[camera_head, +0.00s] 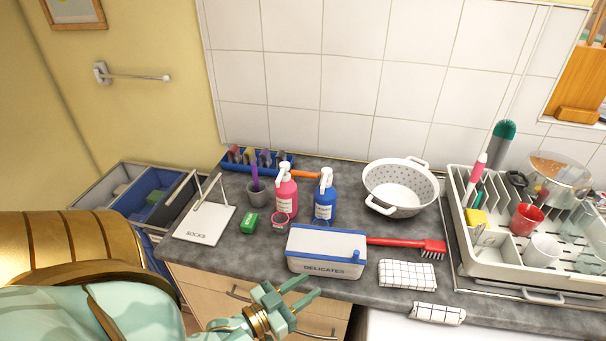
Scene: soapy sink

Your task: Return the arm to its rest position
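My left arm comes in from the lower left, pale green with gold bands. My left gripper (312,284) is at the bottom middle, in front of the counter's front edge and just below the white "DELICATES" box (326,251) in the picture. Its two fingers are spread apart and point right, with nothing between them. My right gripper is not in view.
The grey counter (215,259) holds a pink bottle (286,194), a blue bottle (325,200), a white colander (400,187), a red-handled brush (405,243) and a checked cloth (407,274). A dish rack (505,250) stands at right. Divided bins (150,195) stand at left.

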